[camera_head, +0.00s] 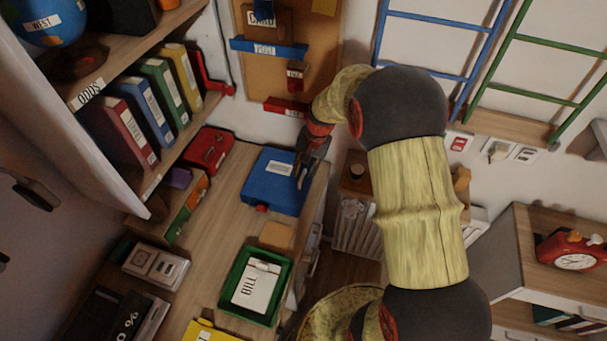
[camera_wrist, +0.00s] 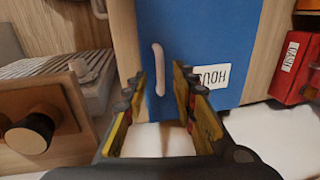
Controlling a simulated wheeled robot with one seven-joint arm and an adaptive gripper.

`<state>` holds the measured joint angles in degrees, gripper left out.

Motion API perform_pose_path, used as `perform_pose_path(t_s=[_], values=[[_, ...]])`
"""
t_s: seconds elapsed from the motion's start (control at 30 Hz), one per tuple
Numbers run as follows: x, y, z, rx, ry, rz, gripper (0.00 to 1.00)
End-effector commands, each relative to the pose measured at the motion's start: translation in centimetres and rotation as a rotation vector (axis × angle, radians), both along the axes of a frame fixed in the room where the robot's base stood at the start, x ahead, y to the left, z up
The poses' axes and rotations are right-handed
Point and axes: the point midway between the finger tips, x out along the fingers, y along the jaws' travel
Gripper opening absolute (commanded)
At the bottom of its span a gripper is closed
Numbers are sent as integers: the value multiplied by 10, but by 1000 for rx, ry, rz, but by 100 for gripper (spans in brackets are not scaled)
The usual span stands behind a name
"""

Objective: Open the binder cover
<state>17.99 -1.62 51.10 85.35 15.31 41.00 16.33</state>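A blue binder (camera_head: 268,193) with a white label lies shut on the wooden desk. In the wrist view the blue cover (camera_wrist: 205,30) fills the middle, with an upside-down label at its right. A pale, slightly curved strip (camera_wrist: 160,70), like a pull, shows on the cover near its left edge. My gripper (camera_head: 303,172) is over the binder's right side in the head view. In the wrist view my gripper (camera_wrist: 158,85) is open and empty. Its fingers appear on either side of the strip; I cannot tell whether they touch the cover.
A red box (camera_head: 207,150) is left of the binder; a green tray (camera_head: 237,314) with a paper lies nearer. A shelf of upright binders (camera_head: 165,90) hangs at left. A round dark knob (camera_wrist: 30,134) sits left of my gripper in the wrist view.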

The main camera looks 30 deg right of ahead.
Motion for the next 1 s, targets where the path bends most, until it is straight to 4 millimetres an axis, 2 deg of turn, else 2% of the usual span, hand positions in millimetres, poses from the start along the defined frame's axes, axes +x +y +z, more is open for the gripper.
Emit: perform_pose_path(t_s=[0.03, 0.13, 0.4, 0.87, 1.0], values=[[1, 1, -8, 0, 0, 1, 27], [2, 2, -15, 0, 0, 1, 27], [3, 3, -16, -1, -1, 1, 27], [3, 3, -16, -1, -1, 1, 1], [3, 2, -17, -1, -1, 1, 0]])
